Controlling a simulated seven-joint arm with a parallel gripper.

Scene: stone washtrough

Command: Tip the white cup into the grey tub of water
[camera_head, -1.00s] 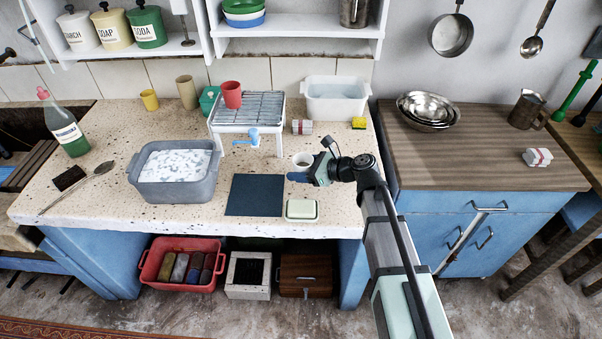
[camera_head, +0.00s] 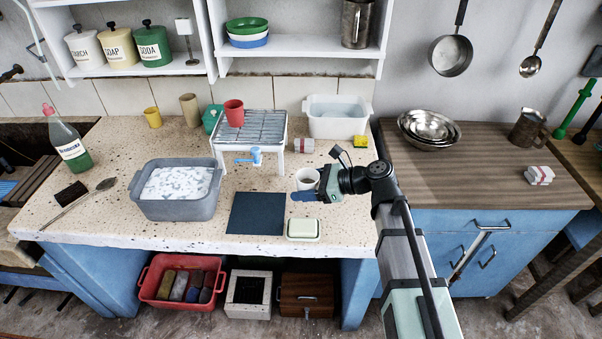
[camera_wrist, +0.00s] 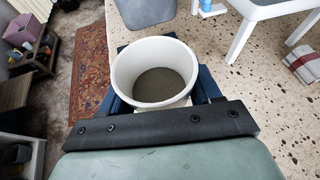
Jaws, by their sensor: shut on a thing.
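The white cup (camera_head: 307,177) is upright at the right part of the stone counter, right of the dark mat. My gripper (camera_head: 305,193) is shut on it from the right, with blue fingers at its sides. In the wrist view the cup (camera_wrist: 153,55) shows its open mouth and something dark grey-brown inside. I cannot tell if its base touches the counter. The grey tub (camera_head: 178,210) stands left of the mat, well to the left of my gripper. It holds water with white foam.
The dark mat (camera_head: 257,213) lies between tub and cup. A soap dish (camera_head: 303,230) sits at the front edge. A white rack (camera_head: 250,130) with a blue tap and red cup (camera_head: 233,113) stands behind. A white basin (camera_head: 338,122) is at the back.

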